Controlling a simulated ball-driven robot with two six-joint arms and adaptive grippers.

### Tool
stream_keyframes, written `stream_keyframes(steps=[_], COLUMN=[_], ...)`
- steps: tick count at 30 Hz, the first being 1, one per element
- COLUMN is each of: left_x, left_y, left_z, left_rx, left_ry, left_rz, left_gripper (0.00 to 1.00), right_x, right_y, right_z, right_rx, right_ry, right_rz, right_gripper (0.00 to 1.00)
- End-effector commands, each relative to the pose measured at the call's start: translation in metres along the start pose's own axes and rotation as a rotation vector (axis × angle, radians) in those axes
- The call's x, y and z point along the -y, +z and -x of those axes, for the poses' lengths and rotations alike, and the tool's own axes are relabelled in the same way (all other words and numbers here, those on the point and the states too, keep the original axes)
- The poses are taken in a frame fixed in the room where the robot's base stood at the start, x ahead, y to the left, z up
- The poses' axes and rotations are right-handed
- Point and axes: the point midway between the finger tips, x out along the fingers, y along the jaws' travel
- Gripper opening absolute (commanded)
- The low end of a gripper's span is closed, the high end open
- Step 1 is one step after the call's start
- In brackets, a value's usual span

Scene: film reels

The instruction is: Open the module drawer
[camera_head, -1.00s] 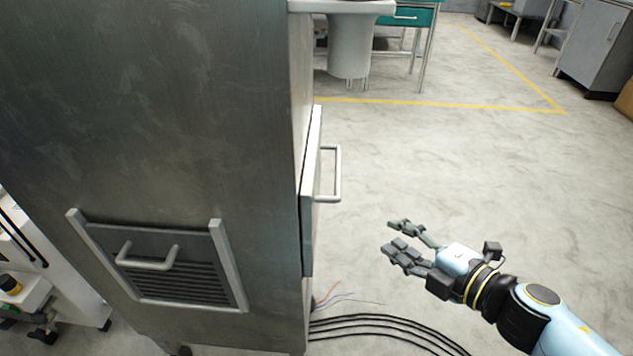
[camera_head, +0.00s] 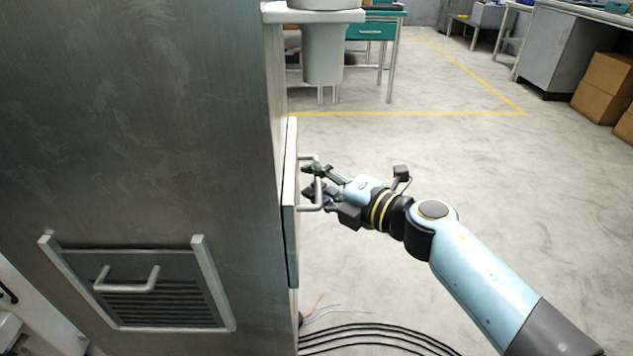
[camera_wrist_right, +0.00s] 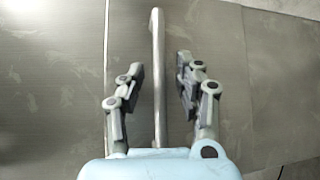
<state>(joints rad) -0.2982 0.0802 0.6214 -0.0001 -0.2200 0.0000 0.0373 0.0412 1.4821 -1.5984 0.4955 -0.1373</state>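The module drawer (camera_head: 291,205) is a pale front panel on the right side of the tall grey metal cabinet (camera_head: 140,110). It carries a grey bar handle (camera_head: 318,193), which also shows in the right wrist view (camera_wrist_right: 158,80). My right gripper (camera_head: 312,182) is at the handle. In the right wrist view its two fingers (camera_wrist_right: 160,82) stand apart on either side of the bar, with gaps visible, so it is open around the handle. The drawer front looks nearly flush with the cabinet. My left gripper is not in view.
A slatted panel with its own handle (camera_head: 150,290) is on the cabinet's near face. Black cables (camera_head: 380,338) lie on the floor at the cabinet's base. A teal-drawer table (camera_head: 370,30) and cardboard boxes (camera_head: 605,85) stand farther back. The floor to the right is clear.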

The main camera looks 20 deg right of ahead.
Motion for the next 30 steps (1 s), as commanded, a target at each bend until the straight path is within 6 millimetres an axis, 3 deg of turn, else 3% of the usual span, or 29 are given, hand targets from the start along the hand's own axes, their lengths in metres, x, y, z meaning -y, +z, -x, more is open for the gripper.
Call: stream_keyframes(steps=[7,15,30], left_x=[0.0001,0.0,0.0], left_y=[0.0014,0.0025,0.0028], left_z=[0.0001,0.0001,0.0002], left_rx=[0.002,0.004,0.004], left_ry=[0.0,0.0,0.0], left_rz=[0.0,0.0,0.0], left_gripper=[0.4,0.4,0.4], right_x=[-0.0001,-0.0002,-0.001], right_y=[0.0,0.0001,0.0014], right_z=[-0.0007,-0.0005,0.0003], right_rx=[0.0,0.0,0.001], right_ry=[0.0,0.0,0.002], right_rz=[0.0,-0.001,0.001], right_gripper=[0.34,0.0,0.0])
